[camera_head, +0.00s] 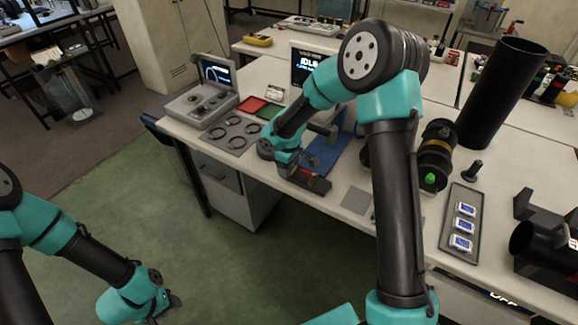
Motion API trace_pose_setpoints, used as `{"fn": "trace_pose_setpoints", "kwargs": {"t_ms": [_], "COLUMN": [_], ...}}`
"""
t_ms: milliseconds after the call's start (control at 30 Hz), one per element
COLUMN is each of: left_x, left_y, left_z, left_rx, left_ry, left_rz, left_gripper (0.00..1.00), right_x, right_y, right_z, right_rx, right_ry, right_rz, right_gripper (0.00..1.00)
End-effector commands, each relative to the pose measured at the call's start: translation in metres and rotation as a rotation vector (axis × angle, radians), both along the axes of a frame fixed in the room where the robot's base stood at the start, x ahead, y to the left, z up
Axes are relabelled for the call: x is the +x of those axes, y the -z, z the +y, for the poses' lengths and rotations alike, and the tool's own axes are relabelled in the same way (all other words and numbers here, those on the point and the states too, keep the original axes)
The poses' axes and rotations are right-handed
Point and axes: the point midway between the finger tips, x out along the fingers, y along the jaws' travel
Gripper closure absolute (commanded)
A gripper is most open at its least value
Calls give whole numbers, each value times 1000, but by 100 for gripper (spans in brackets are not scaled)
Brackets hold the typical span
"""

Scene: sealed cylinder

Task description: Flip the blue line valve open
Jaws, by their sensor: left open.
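I cannot clearly make out the blue line valve. My right arm comes over the bench, and its gripper (303,167) is low over the middle of the bench, just above a dark block with a red mark (318,184). Its fingers are too small and dark to read. A blue base (327,152) with a grey upright part lies right behind that gripper, partly hidden by the arm. A dark cylinder with a brass band and green knob (430,179) lies right of my right arm. My left gripper (172,301) is open and empty over the green floor, away from the bench.
A grey console with a screen (204,98), a tray with several black rings (233,134), and red and green pads stand at the left. A tall black tube (500,95), a tray with blue-screened devices (446,236) and a black clamp (545,245) are at the right.

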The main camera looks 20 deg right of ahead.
Motion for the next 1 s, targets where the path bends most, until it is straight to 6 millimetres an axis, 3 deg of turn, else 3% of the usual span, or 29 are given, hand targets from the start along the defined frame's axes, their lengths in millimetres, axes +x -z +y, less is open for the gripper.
{"fn": "trace_pose_setpoints", "kwargs": {"t_ms": [200, 567, 767, 1000], "left_x": [0, 0, 0, 0], "left_y": [0, 0, 0, 0], "left_z": [0, 0, 0, 0], "left_rx": [0, 0, 0, 0], "left_ry": [0, 0, 0, 0], "left_rz": [0, 0, 0, 0], "left_gripper": [57, 57, 57, 57], "right_x": [0, 0, 1, 1], "right_y": [0, -4, -25, -70], "right_z": [0, 0, 0, 0], "right_rx": [0, 1, 0, 0], "right_ry": [1, 2, 3, 2], "right_rz": [0, -1, -4, -5], "right_gripper": [12, 12, 12, 12]}}
